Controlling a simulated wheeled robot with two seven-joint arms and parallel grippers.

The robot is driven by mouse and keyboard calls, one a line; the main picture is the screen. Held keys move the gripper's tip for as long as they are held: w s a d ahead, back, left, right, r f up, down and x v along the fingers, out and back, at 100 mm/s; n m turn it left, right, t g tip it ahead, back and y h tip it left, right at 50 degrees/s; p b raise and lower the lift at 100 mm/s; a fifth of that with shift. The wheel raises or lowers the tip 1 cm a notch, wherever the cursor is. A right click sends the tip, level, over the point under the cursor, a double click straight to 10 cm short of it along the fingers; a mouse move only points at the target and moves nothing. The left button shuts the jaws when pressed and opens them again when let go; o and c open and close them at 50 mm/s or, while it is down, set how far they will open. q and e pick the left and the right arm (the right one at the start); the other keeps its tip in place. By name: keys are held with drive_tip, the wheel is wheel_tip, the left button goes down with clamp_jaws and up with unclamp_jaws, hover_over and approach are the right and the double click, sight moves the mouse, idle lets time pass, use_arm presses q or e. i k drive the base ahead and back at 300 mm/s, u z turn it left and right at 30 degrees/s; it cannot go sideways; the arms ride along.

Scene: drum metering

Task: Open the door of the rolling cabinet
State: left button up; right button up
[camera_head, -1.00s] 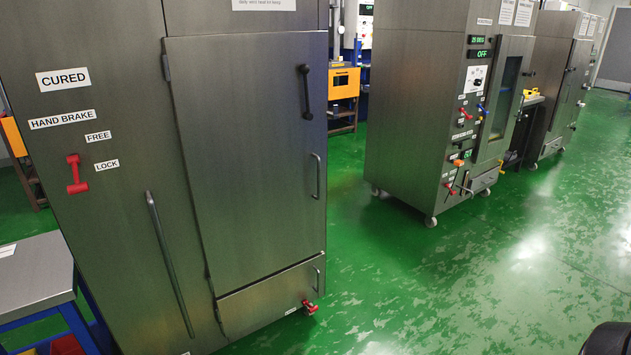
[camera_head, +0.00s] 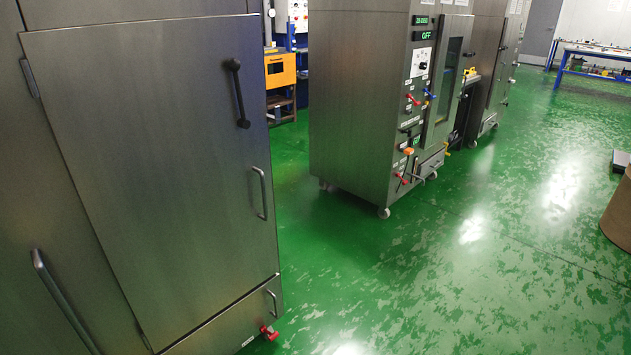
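A tall steel cabinet (camera_head: 30,180) stands close at the left of the head view. Its large door (camera_head: 160,170) is shut, with hinges on the left edge. A black lever handle (camera_head: 238,93) sits at the door's upper right, tilted slightly from vertical. A steel pull handle (camera_head: 260,193) is below it on the same edge. A lower panel (camera_head: 225,325) has its own small handle (camera_head: 272,303) and a red valve (camera_head: 269,332) at its bottom right. Neither of my grippers is in view.
A second wheeled steel cabinet (camera_head: 360,110) with displays and coloured levers stands further back, with more machines behind it. A brown drum (camera_head: 620,215) is at the right edge. A blue-framed bench (camera_head: 595,60) is far right. The green floor (camera_head: 430,270) between is open.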

sight(175, 196)
drive_tip(key=u, duration=0.1)
drive_tip(key=i, duration=1)
drive_tip(key=u, duration=0.6)
